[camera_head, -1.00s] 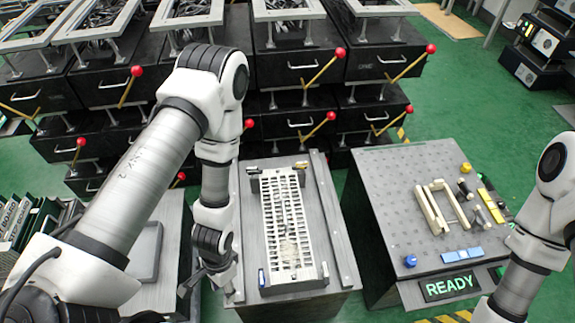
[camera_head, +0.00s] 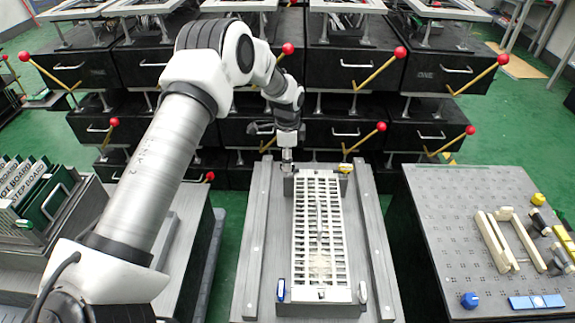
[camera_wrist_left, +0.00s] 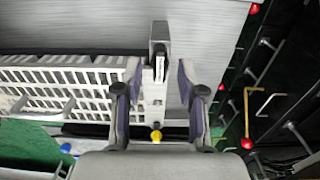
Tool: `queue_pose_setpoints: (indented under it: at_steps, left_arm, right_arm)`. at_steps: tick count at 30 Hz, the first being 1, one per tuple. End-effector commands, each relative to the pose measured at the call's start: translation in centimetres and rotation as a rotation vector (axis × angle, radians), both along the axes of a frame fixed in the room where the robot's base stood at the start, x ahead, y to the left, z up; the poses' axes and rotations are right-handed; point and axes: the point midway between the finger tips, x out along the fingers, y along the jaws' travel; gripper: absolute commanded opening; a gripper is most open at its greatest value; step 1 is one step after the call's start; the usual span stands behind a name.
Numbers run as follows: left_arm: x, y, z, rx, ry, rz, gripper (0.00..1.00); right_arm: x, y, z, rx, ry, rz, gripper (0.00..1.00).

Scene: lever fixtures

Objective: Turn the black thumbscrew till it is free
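The white slotted rack (camera_head: 318,225) lies on a grey bench, and its left part shows in the left wrist view (camera_wrist_left: 60,85). A dark upright piece (camera_wrist_left: 159,38), seemingly the black thumbscrew, stands at the rack's end, beyond my fingertips in the left wrist view. In the head view my gripper covers that far left corner. A yellow knob (camera_head: 346,168) sits at the far right corner, also seen low in the left wrist view (camera_wrist_left: 156,135). My left gripper (camera_head: 287,158) is at the far left corner; its fingers (camera_wrist_left: 159,78) are apart with nothing held. My right gripper is out of view.
Black drawer units (camera_head: 345,80) with yellow red-balled levers stand just behind the bench. A perforated table (camera_head: 440,235) with a cream frame (camera_head: 497,240) and blue pieces (camera_head: 536,302) is at the right. Boards (camera_head: 35,190) stand in a rack at the left.

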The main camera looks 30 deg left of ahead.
Motion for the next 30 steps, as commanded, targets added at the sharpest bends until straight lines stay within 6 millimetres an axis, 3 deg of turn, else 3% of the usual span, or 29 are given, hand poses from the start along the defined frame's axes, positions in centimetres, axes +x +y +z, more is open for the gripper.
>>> queue_pose_setpoints:
  at_steps: [3, 9, 10, 13, 30]
  left_arm:
    - [0.0, 0.0, -1.0, 0.001, -0.001, 0.000, 0.40]
    - [0.0, 0.0, -1.1, 0.000, -0.001, 0.000, 0.40]
    - [0.0, 0.0, -1.1, 0.000, -0.001, 0.000, 0.36]
    - [0.0, 0.0, -1.1, 0.000, -0.001, 0.000, 0.01]
    - [0.0, 0.0, -0.8, 0.000, 0.000, 0.070, 0.00]
  right_arm:
    - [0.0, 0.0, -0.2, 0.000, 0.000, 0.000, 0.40]
    - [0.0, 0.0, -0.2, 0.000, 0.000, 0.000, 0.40]
    - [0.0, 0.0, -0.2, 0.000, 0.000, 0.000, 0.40]
    - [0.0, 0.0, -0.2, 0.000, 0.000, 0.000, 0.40]
    - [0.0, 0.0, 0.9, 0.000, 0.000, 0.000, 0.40]
